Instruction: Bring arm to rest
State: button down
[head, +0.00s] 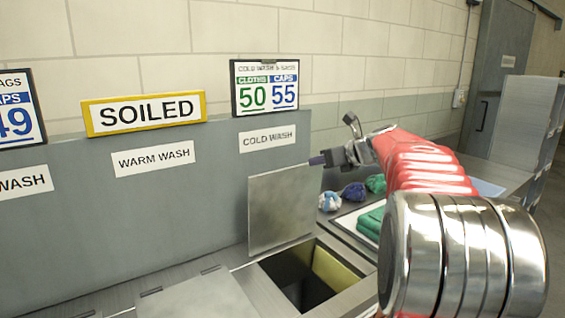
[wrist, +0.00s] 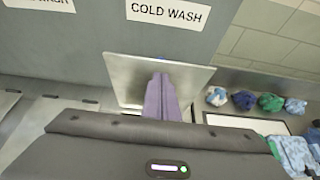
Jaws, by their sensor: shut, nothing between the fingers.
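My red and silver arm reaches from the lower right in the head view. My gripper (head: 318,160) is shut and empty, with its tip at the upper right corner of a raised metal lid (head: 283,208). I cannot tell whether it touches the lid. In the wrist view the purple fingers (wrist: 161,90) are together in front of the lid (wrist: 128,72). The lid stands upright behind an open square hatch (head: 308,278) under the COLD WASH label (head: 267,138).
Right of the hatch, folded green cloths (head: 370,222) lie on a white tray, with bunched blue (head: 353,192) and green (head: 376,184) cloths behind. A closed lid (head: 197,297) lies left. A grey panel (head: 150,212) and a SOILED sign (head: 144,113) stand behind.

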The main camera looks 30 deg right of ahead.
jog(key=s+a+f+n+g, duration=0.2)
jog(key=s+a+f+n, duration=0.25)
jog(key=f+n, duration=0.2)
jog(key=s+a+f+n+g, duration=0.3)
jog(key=s+f+n, duration=0.25)
jog(key=n, duration=0.25)
jog(key=s+a+f+n+g, duration=0.1)
jog(key=s+a+f+n, duration=0.2)
jog(key=s+a+n, duration=0.7)
jog(key=s+a+f+n+g+h, duration=0.1)
jog(key=s+a+f+n, duration=0.2)
jog(key=s+a+n, duration=0.7)
jog(key=shift+s+a+f, duration=0.3)
jog(key=shift+s+a, duration=1.8)
jog(key=shift+s, duration=0.75)
